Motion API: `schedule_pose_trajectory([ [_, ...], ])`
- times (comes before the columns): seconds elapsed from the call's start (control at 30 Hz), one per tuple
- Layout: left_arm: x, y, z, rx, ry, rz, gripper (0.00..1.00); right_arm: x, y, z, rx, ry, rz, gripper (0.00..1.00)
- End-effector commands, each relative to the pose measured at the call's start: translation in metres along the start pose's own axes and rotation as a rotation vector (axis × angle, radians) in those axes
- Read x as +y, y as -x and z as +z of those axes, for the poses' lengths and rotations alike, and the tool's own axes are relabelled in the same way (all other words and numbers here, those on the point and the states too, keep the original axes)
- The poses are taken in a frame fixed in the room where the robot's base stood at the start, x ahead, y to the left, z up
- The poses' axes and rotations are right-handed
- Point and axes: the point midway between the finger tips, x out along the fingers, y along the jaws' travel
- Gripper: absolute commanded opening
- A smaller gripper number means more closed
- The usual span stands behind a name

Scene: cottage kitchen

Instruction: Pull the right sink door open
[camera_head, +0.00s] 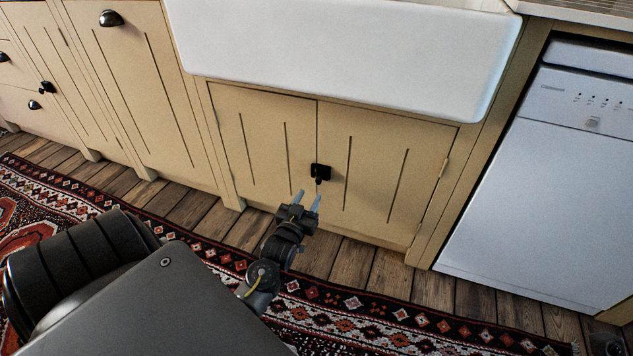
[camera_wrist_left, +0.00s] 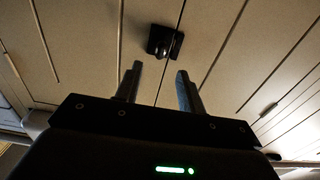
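The right sink door (camera_head: 375,170) is a cream panel with vertical grooves below the white sink, and it looks closed. My left gripper (camera_head: 309,198) is open and empty, just below and in front of the knob. In the left wrist view the knob (camera_wrist_left: 165,42) lies beyond the two spread fingertips (camera_wrist_left: 160,72), apart from them.
The white apron sink (camera_head: 350,55) overhangs the doors. A white dishwasher (camera_head: 550,180) stands to the right and cream drawers (camera_head: 140,80) to the left. A patterned red rug (camera_head: 350,315) lies on the wooden floor (camera_head: 350,262) in front.

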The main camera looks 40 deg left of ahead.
Motion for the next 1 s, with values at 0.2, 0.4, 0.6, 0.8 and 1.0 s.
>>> schedule_pose_trajectory([
  [0.2, -0.001, -0.041, 0.003, 0.002, 0.0, -0.001, 0.39, -0.006, -0.002, 0.001, 0.047, -0.016, -0.016, 0.36],
  [0.4, -0.001, -0.062, 0.002, 0.001, -0.001, -0.001, 0.39, -0.011, -0.007, 0.001, 0.072, -0.033, -0.027, 0.36],
  [0.6, -0.001, -0.068, 0.001, -0.001, 0.0, -0.001, 0.39, -0.012, -0.009, 0.001, 0.077, -0.037, -0.031, 0.36],
  [0.8, 0.0, -0.068, 0.001, -0.001, 0.0, 0.0, 0.36, -0.012, -0.009, 0.001, 0.077, -0.037, -0.031, 0.36],
  [1.0, 0.0, -0.068, 0.001, -0.001, 0.0, 0.0, 0.1, -0.012, -0.009, 0.001, 0.077, -0.037, -0.03, 0.36],
])
